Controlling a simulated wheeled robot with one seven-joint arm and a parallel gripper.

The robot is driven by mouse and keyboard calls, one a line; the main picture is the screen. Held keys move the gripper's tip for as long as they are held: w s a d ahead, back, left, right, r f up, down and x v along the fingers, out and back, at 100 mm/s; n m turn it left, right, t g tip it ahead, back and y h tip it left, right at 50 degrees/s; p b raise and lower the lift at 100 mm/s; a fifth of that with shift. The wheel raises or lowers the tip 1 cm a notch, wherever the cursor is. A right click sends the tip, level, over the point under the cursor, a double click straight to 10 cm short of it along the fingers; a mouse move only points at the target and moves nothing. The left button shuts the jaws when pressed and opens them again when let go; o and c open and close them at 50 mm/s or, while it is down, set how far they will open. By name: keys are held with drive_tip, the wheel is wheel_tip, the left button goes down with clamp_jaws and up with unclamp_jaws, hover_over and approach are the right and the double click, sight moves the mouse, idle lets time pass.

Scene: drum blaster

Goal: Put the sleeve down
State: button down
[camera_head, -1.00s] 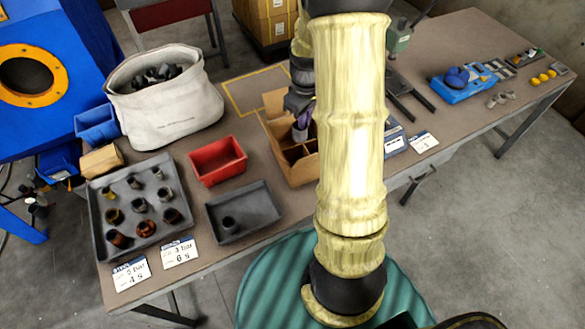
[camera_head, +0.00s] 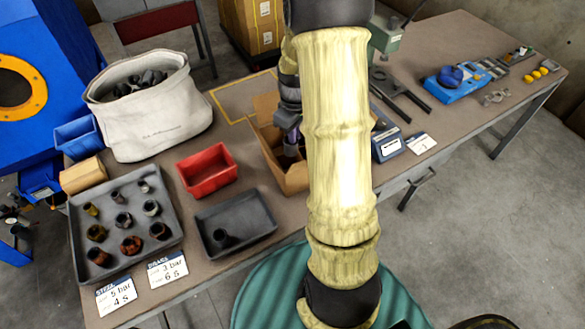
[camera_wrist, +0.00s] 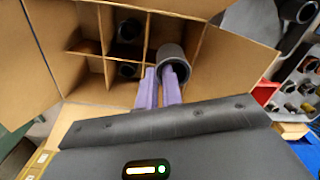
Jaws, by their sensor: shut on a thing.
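My gripper (camera_wrist: 160,82) has purple fingers and is shut on a dark grey sleeve (camera_wrist: 185,56), a short hollow cylinder at the fingertips in the wrist view. The sleeve is over the right part of the divided cardboard box (camera_wrist: 225,48). I cannot tell whether it touches the box floor or a divider. In the head view my gripper (camera_head: 291,143) is at the box (camera_head: 290,181), partly hidden by my arm.
Left of the box are a red bin (camera_head: 207,184), a dark tray (camera_head: 262,222) with one sleeve, and a grey tray (camera_head: 84,262) with several sleeves. A white sack (camera_head: 160,117) stands behind. Raised box flaps surround the compartments.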

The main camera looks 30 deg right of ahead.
sight(294, 155)
wheel_tip(294, 155, down, 5)
drive_tip(key=shift+f, duration=0.1)
drive_tip(key=shift+f+p, duration=0.35)
drive_tip(key=shift+f, duration=1.55)
drive_tip(key=shift+s+f, duration=0.1)
drive_tip(key=shift+f, duration=0.15)
drive_tip(key=shift+f+b, duration=0.35)
drive_tip(key=c, duration=1.6)
unclamp_jaws()
drive_tip(key=shift+o, duration=0.2)
drive_tip(key=shift+r, duration=0.1)
